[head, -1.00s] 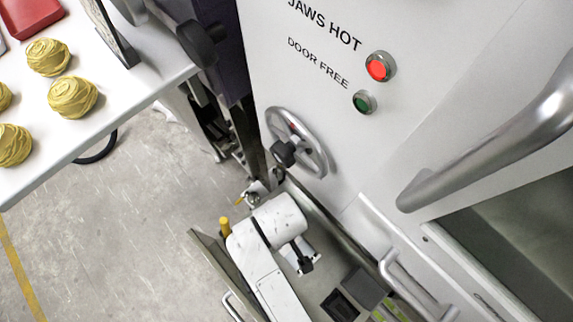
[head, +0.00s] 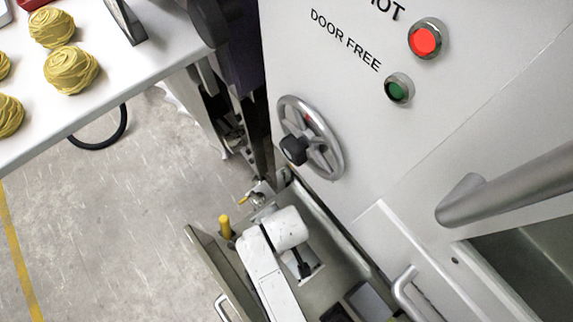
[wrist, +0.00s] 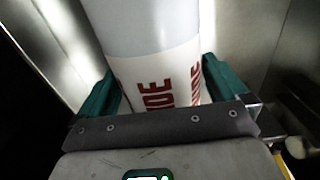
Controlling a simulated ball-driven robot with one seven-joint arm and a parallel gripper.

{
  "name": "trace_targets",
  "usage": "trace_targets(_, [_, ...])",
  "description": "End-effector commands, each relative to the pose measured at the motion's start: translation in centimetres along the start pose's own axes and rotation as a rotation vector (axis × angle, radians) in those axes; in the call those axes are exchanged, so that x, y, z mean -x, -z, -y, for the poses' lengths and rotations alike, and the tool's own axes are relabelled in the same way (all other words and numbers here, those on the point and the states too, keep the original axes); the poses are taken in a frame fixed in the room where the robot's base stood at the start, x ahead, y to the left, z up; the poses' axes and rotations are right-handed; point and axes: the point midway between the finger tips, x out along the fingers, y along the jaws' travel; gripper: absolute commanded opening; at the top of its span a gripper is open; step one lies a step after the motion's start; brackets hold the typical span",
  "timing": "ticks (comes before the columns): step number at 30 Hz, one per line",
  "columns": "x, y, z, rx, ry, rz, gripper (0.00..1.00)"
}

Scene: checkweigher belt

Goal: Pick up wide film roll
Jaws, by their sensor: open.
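The wide film roll (wrist: 153,30) is a pale cylinder with a white label and red lettering that ends in "IDE". In the wrist view it stands out ahead of my gripper and runs off the top edge. My gripper (wrist: 158,84) is open, with a green finger on each side of the labelled end. A dark grey bar crosses in front of the lower part of the roll. I cannot tell whether the fingers touch it. My gripper cannot be made out in the head view.
A handwheel (head: 335,160), a red lamp (head: 424,41) and a large handle (head: 510,187) are on the white cabinet. Yellow nests (head: 70,70) sit on a table (head: 140,75).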

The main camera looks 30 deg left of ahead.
Motion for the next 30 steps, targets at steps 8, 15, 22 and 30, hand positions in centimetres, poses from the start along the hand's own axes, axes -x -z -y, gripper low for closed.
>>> trace_targets(8, [-1.31, -0.04, -0.02, 0.0, 0.0, 0.0, 1.0])
trace_targets(15, [-1.29, -0.05, -0.02, 0.0, 0.0, 0.0, 0.88])
trace_targets(22, [-1.28, -0.06, -0.02, 0.0, 0.0, 0.0, 0.66])
trace_targets(30, [-1.28, -0.07, -0.01, 0.0, 0.0, 0.0, 0.4])
